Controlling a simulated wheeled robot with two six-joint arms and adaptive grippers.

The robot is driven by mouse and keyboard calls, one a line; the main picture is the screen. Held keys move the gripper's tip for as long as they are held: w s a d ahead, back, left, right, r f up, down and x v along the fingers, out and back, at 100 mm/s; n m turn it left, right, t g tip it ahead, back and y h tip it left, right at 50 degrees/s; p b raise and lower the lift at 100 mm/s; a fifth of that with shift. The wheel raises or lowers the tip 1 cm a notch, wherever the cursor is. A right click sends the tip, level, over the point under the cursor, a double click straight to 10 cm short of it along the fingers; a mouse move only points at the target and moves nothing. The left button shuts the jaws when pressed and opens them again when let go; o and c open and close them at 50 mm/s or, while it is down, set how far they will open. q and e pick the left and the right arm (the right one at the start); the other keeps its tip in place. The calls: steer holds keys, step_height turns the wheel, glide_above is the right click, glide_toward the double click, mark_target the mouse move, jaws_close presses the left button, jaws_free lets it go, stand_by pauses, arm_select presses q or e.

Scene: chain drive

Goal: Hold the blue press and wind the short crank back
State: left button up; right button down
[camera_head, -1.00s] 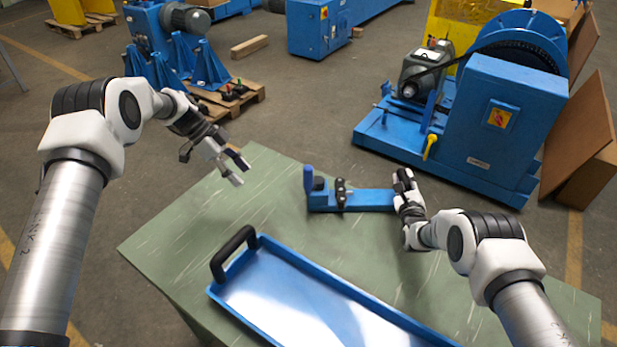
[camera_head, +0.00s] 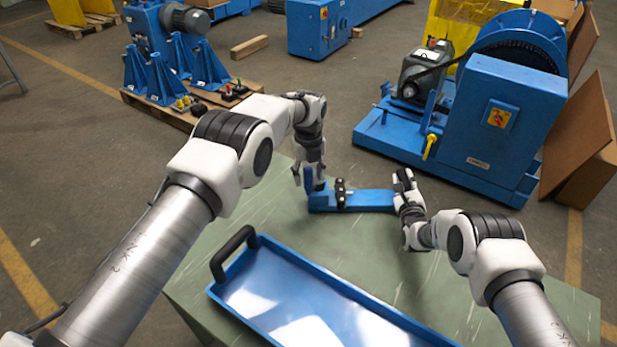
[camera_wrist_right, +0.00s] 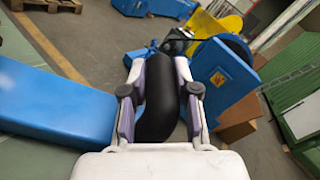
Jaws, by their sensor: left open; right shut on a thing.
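The blue press (camera_head: 367,200) lies on the green table as a long blue bar with black parts at its middle; the bar also shows in the right wrist view (camera_wrist_right: 50,105). My right gripper (camera_head: 404,183) is at the press's right end. In the right wrist view it is shut on a curved black handle (camera_wrist_right: 160,95).
A blue tray (camera_head: 330,283) with a black handle (camera_head: 232,252) lies in front of the press on the table (camera_head: 440,290). A large blue machine (camera_head: 500,130) stands on the floor behind. The green tabletop is bare between press and tray.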

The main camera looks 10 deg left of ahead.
arm_select(q)
steer(key=shift+f, duration=0.7)
jaws_close()
steer(key=shift+d, duration=0.1)
steer(key=d+n, duration=0.1)
steer(key=n, duration=0.2)
steer(key=d+n, duration=0.2)
steer(key=n, duration=0.2)
steer(key=d+n, duration=0.1)
steer(key=n, duration=0.3)
steer(key=shift+w+d+r, duration=0.1)
steer(key=shift+w+d, duration=0.1)
steer(key=shift+d, duration=0.15)
jaws_free()
